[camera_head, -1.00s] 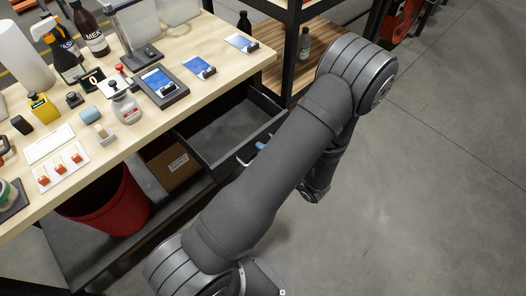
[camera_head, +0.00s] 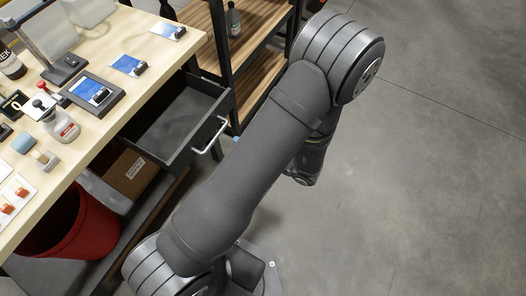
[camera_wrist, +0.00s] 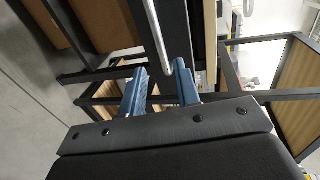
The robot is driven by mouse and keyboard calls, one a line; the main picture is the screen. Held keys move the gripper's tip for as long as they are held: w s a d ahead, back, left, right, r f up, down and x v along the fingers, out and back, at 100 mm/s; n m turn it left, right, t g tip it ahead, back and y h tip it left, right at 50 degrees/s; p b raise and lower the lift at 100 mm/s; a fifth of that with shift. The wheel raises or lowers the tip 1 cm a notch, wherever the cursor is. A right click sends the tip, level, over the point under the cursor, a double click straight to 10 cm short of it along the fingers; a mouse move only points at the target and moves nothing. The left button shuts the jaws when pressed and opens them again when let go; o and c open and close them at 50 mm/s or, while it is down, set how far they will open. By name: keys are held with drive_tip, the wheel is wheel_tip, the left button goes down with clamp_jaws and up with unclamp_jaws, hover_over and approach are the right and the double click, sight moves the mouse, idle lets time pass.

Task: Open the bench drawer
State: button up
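The bench drawer (camera_head: 172,118) is pulled out from under the bench in the head view, its dark inside empty. Its silver handle (camera_head: 222,134) stands clear on the drawer front. My gripper is mostly hidden behind my arm there; only a bit of blue finger shows just right of the handle, seemingly apart from it. In the wrist view my gripper (camera_wrist: 161,88) has two blue fingers spread apart with nothing clamped between them. A pale bar (camera_wrist: 157,36), apparently the handle, runs beyond the fingertips in line with the gap.
The wooden bench top (camera_head: 140,50) carries a bottle, stamps and blue cards. A red bin (camera_head: 75,228) and a cardboard box (camera_head: 128,172) stand below. A shelf rack (camera_head: 235,60) is behind the drawer. The floor at right is clear.

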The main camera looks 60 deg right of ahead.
sight(218, 136)
drive_tip(key=v, duration=0.7)
idle(0.5)
drive_tip(key=x, duration=1.7)
drive_tip(key=shift+w, duration=0.2)
drive_tip(key=shift+s, duration=0.1)
drive_tip(key=v, duration=1.5)
drive_tip(key=shift+s, duration=0.35)
drive_tip(key=shift+r, duration=0.1)
drive_tip(key=shift+x, duration=8.15)
